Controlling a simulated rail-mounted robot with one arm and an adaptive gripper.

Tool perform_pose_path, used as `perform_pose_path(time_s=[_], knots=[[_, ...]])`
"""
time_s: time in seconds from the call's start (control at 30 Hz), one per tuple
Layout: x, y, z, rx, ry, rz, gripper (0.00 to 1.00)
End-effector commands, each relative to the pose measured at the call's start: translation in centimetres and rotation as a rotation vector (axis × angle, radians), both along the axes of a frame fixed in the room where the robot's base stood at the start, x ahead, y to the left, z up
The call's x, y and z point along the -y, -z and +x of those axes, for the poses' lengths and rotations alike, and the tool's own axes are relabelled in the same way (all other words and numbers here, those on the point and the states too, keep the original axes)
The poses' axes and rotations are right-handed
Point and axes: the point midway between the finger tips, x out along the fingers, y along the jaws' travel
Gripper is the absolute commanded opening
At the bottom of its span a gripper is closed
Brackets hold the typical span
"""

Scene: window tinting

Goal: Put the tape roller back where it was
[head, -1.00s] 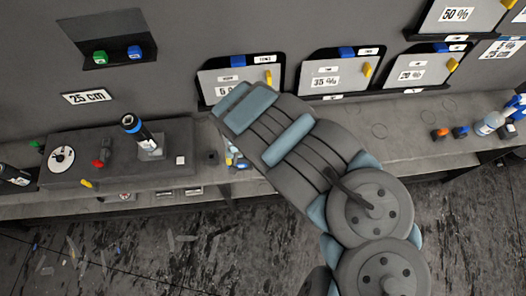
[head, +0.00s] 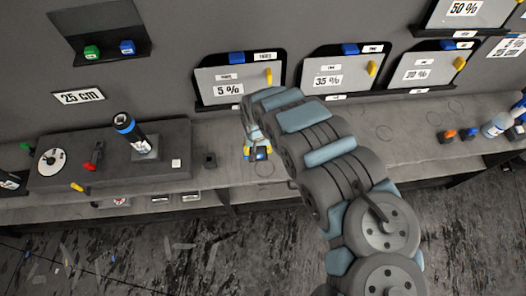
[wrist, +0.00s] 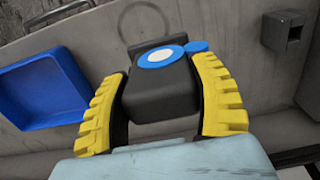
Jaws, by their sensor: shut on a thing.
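My gripper (wrist: 163,105) has yellow ribbed fingers, shut on both sides of the tape roller (wrist: 155,95). The roller is a black block with a blue ring around a white centre on its top. A thin circle outline (wrist: 145,18) shows on the bench just beyond the roller in the wrist view. I cannot tell whether the roller touches the bench. In the head view, my gripper (head: 257,153) is small and partly hidden by my arm, over the bench below the 5 % panel.
In the wrist view, a blue tray (wrist: 42,88) lies left and a small dark block (wrist: 284,30) stands right. Bottles (head: 495,125) stand far right; the bench between is mostly clear.

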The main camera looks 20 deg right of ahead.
Motion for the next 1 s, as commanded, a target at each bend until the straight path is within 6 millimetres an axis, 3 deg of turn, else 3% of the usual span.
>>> perform_pose_path(time_s=[0.23, 0.77, 1.0], knots=[[1.3, 2.1, 0.8, 0.003, 0.002, 0.003, 0.22], [2.7, 4.0, 1.6, 0.004, 0.003, 0.003, 0.22], [2.5, 6.0, 1.7, 0.004, 0.0, 0.004, 0.22]])
